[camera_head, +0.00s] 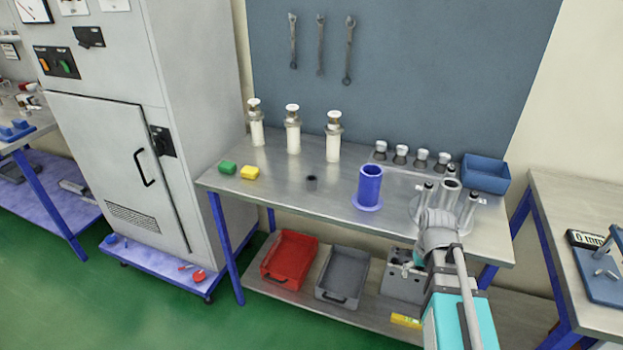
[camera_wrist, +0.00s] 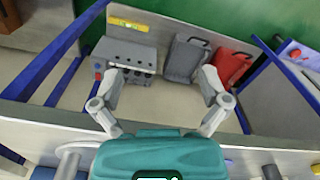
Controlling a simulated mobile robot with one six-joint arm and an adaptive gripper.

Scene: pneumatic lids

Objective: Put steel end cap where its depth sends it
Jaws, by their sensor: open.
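A small dark grey cup-shaped piece (camera_head: 311,182), possibly the steel end cap, stands alone on the steel bench (camera_head: 285,193), left of a blue flanged tube (camera_head: 369,187). I cannot tell its depth. At the bench's right stands a round steel fixture (camera_head: 450,192) with upright posts, partly hidden by my arm. Several small steel-and-dark pieces (camera_head: 400,154) stand in a row behind it. My gripper (camera_wrist: 160,77) is open and empty, its fingers spread wide over the bench's front edge. In the head view it is mostly hidden by my arm.
Three white cylinders with metal tops (camera_head: 293,130) stand at the back left. Red (camera_head: 289,260) and grey (camera_head: 341,281) trays are below. The front middle is clear.

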